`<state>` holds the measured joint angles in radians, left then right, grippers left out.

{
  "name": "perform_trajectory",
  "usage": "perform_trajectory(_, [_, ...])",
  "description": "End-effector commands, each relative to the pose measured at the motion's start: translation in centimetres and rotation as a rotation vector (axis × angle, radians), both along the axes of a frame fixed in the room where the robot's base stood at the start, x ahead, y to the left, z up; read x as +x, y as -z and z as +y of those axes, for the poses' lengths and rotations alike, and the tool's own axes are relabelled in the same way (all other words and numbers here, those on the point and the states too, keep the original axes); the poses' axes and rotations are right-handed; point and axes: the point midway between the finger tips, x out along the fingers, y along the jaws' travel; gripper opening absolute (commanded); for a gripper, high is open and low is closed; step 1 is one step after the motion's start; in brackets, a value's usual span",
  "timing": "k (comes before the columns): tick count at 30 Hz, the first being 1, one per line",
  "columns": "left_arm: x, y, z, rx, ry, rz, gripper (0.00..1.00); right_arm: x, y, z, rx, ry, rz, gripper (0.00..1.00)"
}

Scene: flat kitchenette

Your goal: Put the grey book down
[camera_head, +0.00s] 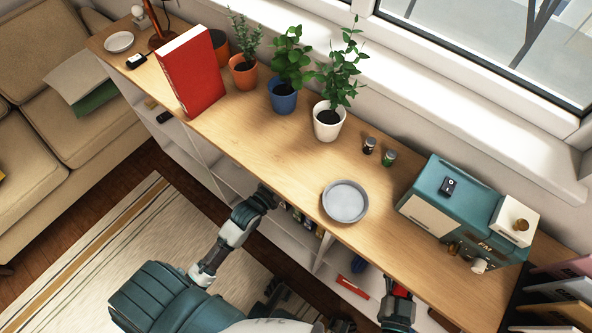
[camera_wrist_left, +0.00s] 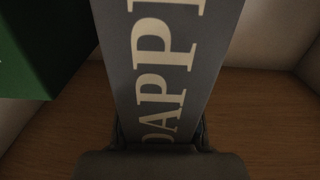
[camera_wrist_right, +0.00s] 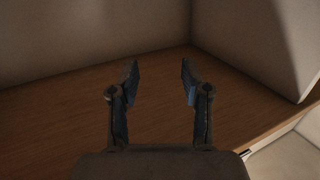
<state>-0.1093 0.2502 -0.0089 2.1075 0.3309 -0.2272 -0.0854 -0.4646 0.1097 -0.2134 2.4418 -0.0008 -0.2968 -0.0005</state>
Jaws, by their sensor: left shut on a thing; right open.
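The grey book (camera_wrist_left: 165,60) fills the middle of the left wrist view, its spine with large pale letters facing me. My left gripper (camera_wrist_left: 160,135) is shut on its near end. The book stands over a wooden shelf board (camera_wrist_left: 255,110); I cannot tell whether it touches the board. In the head view my left arm reaches under the counter's front edge, so the book and fingertips are hidden there. My right gripper (camera_wrist_right: 158,70) is open and empty, in front of a wooden shelf surface (camera_wrist_right: 60,120). Its wrist shows at the counter's front edge in the head view.
A dark green object (camera_wrist_left: 40,50) stands left of the book; pale walls bound the compartment. On the counter (camera_head: 270,150) are a red book (camera_head: 192,75), potted plants (camera_head: 285,75), a grey plate (camera_head: 345,201) and a teal radio-like box (camera_head: 460,205).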

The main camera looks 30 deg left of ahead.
Motion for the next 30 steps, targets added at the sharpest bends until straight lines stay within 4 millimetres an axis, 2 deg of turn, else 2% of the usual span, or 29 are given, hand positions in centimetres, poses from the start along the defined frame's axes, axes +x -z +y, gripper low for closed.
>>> perform_trajectory(7, [0.0, 3.1, -0.1, 0.001, 0.0, 0.001, 0.0, 0.3, -2.6, 0.4, 0.064, -0.003, -0.207, 0.47])
perform_trajectory(12, [0.4, 3.3, -0.1, 0.0, 0.0, -0.004, 0.0, 0.1, -4.1, 0.6, 0.091, -0.003, -0.299, 0.47])
perform_trajectory(21, [0.4, 3.3, -0.1, 0.001, 0.0, -0.005, 0.0, 0.0, -4.4, 0.6, 0.093, -0.002, -0.308, 0.47])
perform_trajectory(22, [0.4, 3.5, -0.1, 0.001, 0.0, 0.0, 0.38, 0.0, -4.4, 0.6, 0.093, -0.002, -0.309, 0.47])
perform_trajectory(23, [0.4, 3.4, -0.1, 0.001, 0.0, 0.0, 0.43, 0.1, -4.4, 0.6, 0.094, -0.002, -0.309, 0.47])
perform_trajectory(30, [0.4, 3.5, -0.1, 0.001, 0.0, 0.0, 0.43, 0.2, -4.3, 0.6, 0.093, -0.002, -0.305, 0.47])
